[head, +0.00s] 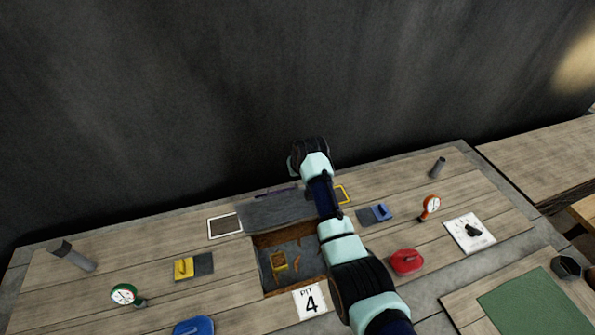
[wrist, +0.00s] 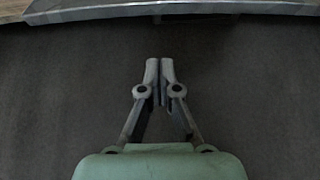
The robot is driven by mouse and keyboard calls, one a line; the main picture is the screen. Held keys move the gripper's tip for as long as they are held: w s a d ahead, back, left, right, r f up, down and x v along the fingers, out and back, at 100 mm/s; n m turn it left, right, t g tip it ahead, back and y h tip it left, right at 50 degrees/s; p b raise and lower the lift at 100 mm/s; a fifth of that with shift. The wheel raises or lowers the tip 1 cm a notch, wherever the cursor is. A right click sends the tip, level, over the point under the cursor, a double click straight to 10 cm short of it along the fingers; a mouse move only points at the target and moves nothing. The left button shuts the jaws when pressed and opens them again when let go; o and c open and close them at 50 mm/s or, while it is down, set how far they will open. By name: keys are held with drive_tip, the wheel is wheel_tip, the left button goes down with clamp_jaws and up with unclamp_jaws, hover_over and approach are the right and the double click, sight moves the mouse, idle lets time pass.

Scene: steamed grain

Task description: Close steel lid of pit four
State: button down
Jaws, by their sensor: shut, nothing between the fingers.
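The pit four opening (head: 262,268) is a square hole in the plank deck, with a yellow item visible inside. The "PIT 4" card (head: 309,300) lies at its front edge. A dark grey panel (head: 270,213), which looks like the steel lid, is at the pit's back edge, off the opening. My arm crosses the pit's right side and hides part of the panel. My gripper (wrist: 160,62) is shut and empty in the wrist view, in front of a dark surface. A pale metal edge (wrist: 150,11) runs across the top, apart from the fingertips.
Several items stand around the pit: a green-rimmed gauge (head: 123,294), a red gauge (head: 430,205), a red object (head: 406,261), a blue block (head: 381,211) and a yellow block (head: 184,268). A dark wall (head: 150,100) rises behind the deck.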

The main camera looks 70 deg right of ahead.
drive_tip(key=b+x, duration=0.1)
drive_tip(key=x, duration=0.2)
drive_tip(key=shift+a, duration=0.1)
drive_tip(key=shift+s+a+p, duration=0.2)
drive_tip(key=shift+p, duration=0.2)
drive_tip(key=shift+s+a+f+p, duration=0.2)
drive_tip(key=shift+s+a, duration=0.35)
drive_tip(key=shift+a, duration=0.1)
drive_tip(key=shift+s+a+f+p, duration=0.15)
drive_tip(key=shift+s+a+p, duration=0.05)
drive_tip(key=shift+s+a, duration=0.4)
drive_tip(key=shift+w, duration=0.1)
drive_tip(key=shift+a, duration=0.15)
